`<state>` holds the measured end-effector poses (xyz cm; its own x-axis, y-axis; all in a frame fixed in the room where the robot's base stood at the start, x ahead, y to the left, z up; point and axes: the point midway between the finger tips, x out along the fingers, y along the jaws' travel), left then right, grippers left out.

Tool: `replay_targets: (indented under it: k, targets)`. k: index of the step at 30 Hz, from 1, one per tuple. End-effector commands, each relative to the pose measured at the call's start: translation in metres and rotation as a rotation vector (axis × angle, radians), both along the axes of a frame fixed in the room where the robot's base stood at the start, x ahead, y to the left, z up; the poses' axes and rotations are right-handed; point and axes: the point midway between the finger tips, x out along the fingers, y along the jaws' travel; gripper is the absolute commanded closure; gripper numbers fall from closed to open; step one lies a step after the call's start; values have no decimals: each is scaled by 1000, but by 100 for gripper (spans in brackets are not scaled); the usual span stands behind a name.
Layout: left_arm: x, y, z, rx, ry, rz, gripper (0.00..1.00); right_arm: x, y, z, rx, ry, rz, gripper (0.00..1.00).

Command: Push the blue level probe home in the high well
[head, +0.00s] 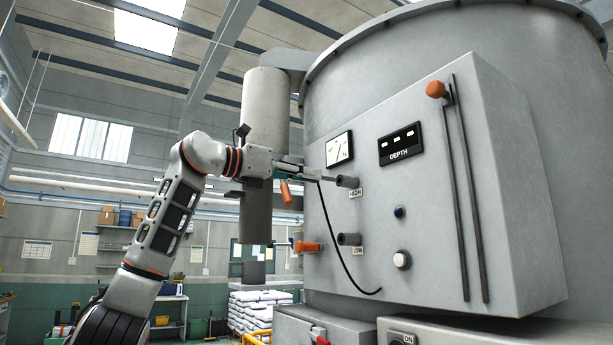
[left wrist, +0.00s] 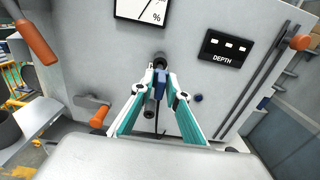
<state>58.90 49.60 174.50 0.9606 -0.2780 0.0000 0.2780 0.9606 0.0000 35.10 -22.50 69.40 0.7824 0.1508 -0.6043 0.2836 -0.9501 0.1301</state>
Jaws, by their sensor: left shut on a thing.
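My left gripper (head: 318,176) is shut on the blue level probe (left wrist: 158,89), just in front of the machine's grey panel. The probe lies between the fingertips, and the fingers hide much of it. The high well (head: 347,181) is a dark round socket above the HIGH label. A thin dark piece spans from my fingertips to its mouth; I cannot tell how deep it sits. In the left wrist view the high well (left wrist: 160,60) is just beyond the fingertips. The low well (head: 349,239) is below, above the LOW label. My right gripper is not in view.
A black cable (head: 338,248) hangs from near the fingertips along the panel. Orange handles (head: 287,193) and (head: 307,246) stick out left of the panel. A dial (head: 339,149), the DEPTH display (head: 400,144), a blue button (head: 400,212) and a white button (head: 401,260) are on it.

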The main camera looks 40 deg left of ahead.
Motion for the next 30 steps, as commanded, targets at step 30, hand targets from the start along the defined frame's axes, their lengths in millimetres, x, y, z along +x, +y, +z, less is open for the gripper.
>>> replay_targets:
  k: [30]
  targets:
    - [7, -2, 0, 0, 0, 0, 100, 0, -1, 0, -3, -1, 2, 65]
